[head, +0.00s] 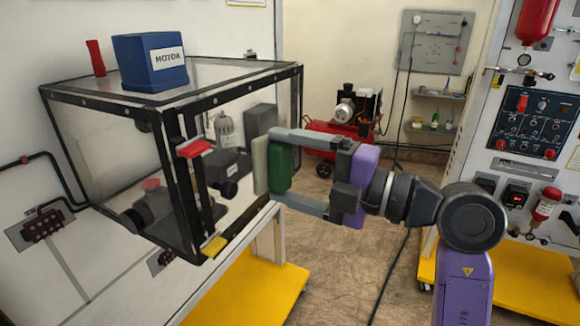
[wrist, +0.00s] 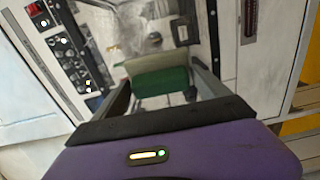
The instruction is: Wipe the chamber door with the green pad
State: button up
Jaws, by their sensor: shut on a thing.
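The green pad (head: 280,169) with a pale face (head: 261,165) is held between the two grey fingers of my gripper (head: 285,168). In the wrist view the green pad (wrist: 161,81) sits across the gap between the fingers, its pale side (wrist: 155,62) facing away from me. The glass chamber with a black frame (head: 178,108) stands at left. Its door side (head: 240,150) is turned toward my gripper, and the pad's pale face is in front of it. I cannot tell whether the pad touches the door. Red (head: 193,148) and yellow (head: 214,246) pieces mark the front frame post.
A blue box labelled MOTOR (head: 150,62) and a red cylinder (head: 96,57) stand on the chamber's top. A red compressor (head: 340,125) stands on the floor behind. A control panel (head: 535,115) on a yellow base is at right. Floor between is open, with a black cable.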

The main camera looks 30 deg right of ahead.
jog(key=shift+w+a+p, duration=0.3)
jog(key=shift+w, duration=0.1)
jog(key=shift+w+d+r+p, duration=0.1)
jog(key=shift+w+d+p, duration=0.3)
jog(key=shift+d, duration=0.15)
jog(key=shift+w+d+r+p, duration=0.1)
jog(key=shift+w+d+p, duration=0.15)
jog(key=shift+d+p, duration=0.2)
jog(key=w+d+p, duration=0.4)
jog(key=w+d, duration=0.1)
jog(key=d, duration=0.2)
jog(key=shift+p, duration=0.3)
jog(key=shift+w+p, duration=0.1)
jog(key=shift+p, duration=0.35)
jog(key=shift+a+f, duration=0.1)
jog(key=shift+a, duration=0.05)
